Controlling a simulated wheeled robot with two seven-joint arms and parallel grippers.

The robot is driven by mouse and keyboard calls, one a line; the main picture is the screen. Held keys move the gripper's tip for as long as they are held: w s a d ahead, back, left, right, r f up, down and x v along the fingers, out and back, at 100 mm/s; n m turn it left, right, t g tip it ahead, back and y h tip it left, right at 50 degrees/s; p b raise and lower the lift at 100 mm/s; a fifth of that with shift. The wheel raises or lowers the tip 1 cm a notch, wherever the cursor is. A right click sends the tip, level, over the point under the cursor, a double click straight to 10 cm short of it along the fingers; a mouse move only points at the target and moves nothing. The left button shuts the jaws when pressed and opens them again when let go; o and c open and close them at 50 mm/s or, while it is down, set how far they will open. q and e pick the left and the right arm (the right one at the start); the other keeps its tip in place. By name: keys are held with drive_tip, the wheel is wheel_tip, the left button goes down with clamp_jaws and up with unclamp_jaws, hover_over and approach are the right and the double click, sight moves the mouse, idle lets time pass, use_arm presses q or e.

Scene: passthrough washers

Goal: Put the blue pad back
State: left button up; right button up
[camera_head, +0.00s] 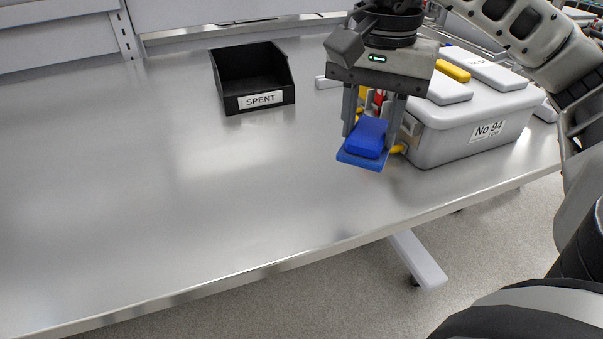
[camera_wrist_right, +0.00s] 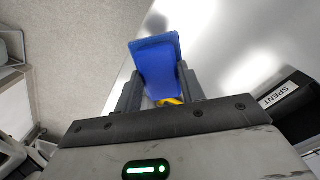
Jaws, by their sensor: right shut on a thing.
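The blue pad (camera_head: 366,139) is held by my right gripper (camera_head: 374,122), which points down in front of the grey box (camera_head: 470,128) marked No 94. The pad hangs between the two fingers and looks tilted. In the right wrist view the pad (camera_wrist_right: 158,66) shows between the fingers of the right gripper (camera_wrist_right: 159,85). A bit of yellow (camera_wrist_right: 170,102) shows behind or under the pad there; I cannot tell what it belongs to. My left gripper is in neither view.
A black open bin (camera_head: 258,101) labelled SPENT stands on the metal table (camera_head: 150,190), left of the gripper. White pads (camera_head: 487,70) and a yellow piece (camera_head: 453,70) sit on top of the grey box. Small red and yellow things show behind the gripper. The table's left and middle are clear.

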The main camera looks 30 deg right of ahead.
drive_tip(key=w+a+f, duration=0.1)
drive_tip(key=w+f, duration=0.1)
drive_tip(key=w, duration=0.1)
drive_tip(key=w+a+f+p, duration=0.1)
drive_tip(key=w+f, duration=0.2)
drive_tip(key=w+a+f, duration=0.1)
drive_tip(key=w+f, duration=0.1)
drive_tip(key=w, duration=0.1)
drive_tip(key=shift+w+a+f, duration=0.1)
drive_tip(key=shift+w+f, duration=0.1)
drive_tip(key=shift+w, duration=0.05)
drive_tip(key=shift+w+a+f, duration=0.1)
drive_tip(key=shift+w+f, duration=0.05)
drive_tip(key=shift+f, duration=0.1)
drive_tip(key=f, duration=0.1)
drive_tip(key=f+p, duration=0.1)
drive_tip(key=f, duration=0.1)
drive_tip(key=shift+w+f, duration=0.1)
drive_tip(key=shift+w, duration=0.15)
drive_tip(key=shift+f, duration=0.2)
drive_tip(key=shift+f, duration=0.1)
drive_tip(key=shift+f, duration=0.15)
drive_tip(key=o, duration=1)
drive_tip(key=shift+o, duration=0.2)
